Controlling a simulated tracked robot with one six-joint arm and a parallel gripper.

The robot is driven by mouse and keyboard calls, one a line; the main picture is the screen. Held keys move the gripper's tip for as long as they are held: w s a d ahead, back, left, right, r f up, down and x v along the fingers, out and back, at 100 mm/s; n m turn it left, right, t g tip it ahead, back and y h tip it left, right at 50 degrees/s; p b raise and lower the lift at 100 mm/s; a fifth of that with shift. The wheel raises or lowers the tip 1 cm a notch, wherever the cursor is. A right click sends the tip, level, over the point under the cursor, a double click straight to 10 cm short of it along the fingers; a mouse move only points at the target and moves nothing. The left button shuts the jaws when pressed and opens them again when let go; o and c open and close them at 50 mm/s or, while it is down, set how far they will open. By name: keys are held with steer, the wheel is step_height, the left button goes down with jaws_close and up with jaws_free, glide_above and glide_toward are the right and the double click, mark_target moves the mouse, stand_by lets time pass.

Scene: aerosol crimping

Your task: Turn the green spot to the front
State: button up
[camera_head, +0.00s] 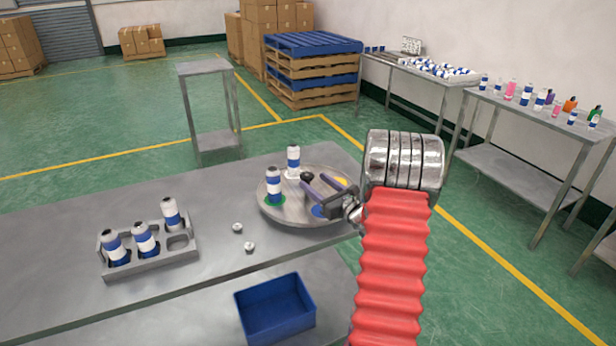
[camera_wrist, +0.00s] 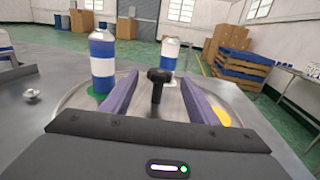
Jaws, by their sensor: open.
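A round grey turntable (camera_head: 296,216) stands on the metal table. The green spot (camera_head: 268,202) is at its left side, with a blue and white can (camera_head: 274,184) standing on it; the green spot also shows in the wrist view (camera_wrist: 93,92). A second can (camera_head: 293,161) stands at the back of the turntable. A yellow spot (camera_head: 342,182) is at the right and a blue spot (camera_head: 319,212) at the front, partly hidden by my gripper. My gripper (camera_head: 314,186) is open over the turntable, its purple fingers either side of the black central knob (camera_wrist: 158,82), apart from it.
A grey rack (camera_head: 150,262) with several cans and an empty hole stands at the left. Two small metal caps (camera_head: 237,227) lie between rack and turntable. A blue bin (camera_head: 275,308) is below the front edge. The table's far left is clear.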

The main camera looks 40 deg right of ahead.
mark_target(311, 179)
steer(key=w, duration=0.5)
steer(key=shift+w+d, duration=0.3)
jaws_close()
steer(key=shift+s+d, duration=0.1)
steer(key=shift+d, duration=0.05)
stand_by(0.5)
